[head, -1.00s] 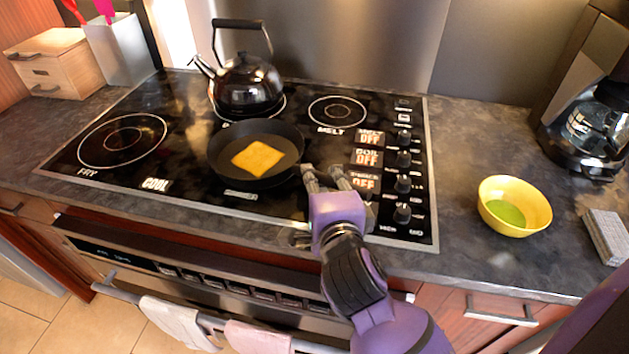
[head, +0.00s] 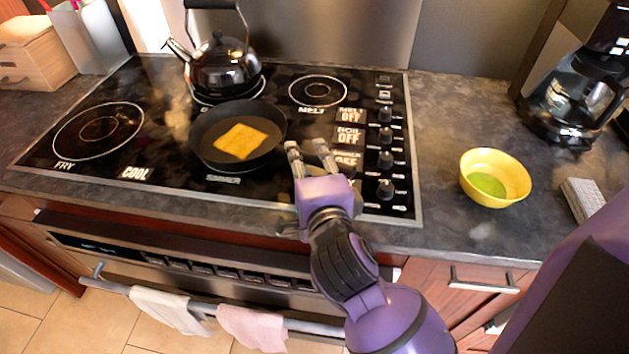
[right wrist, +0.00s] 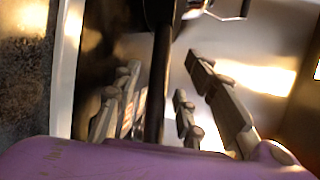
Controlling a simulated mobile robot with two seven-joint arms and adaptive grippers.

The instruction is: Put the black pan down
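The black pan (head: 273,120) sits on the front middle burner of the cooktop, level, with a yellow-orange square slice (head: 240,141) in it. My right gripper (head: 310,151) is just right of the pan, low over the cooktop. Its fingers are spread apart. In the right wrist view, a dark bar that looks like the pan's handle (right wrist: 158,85) runs between the open fingers, with gaps visible on both sides. In the head view the handle is mostly hidden by the gripper. My left gripper is in neither view.
A shiny black kettle (head: 219,70) stands right behind the pan. Control knobs (head: 386,160) line the cooktop's right side. A yellow bowl (head: 507,190) and a coffee maker (head: 575,105) stand on the right counter. The left "FRY" burner (head: 98,131) is clear.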

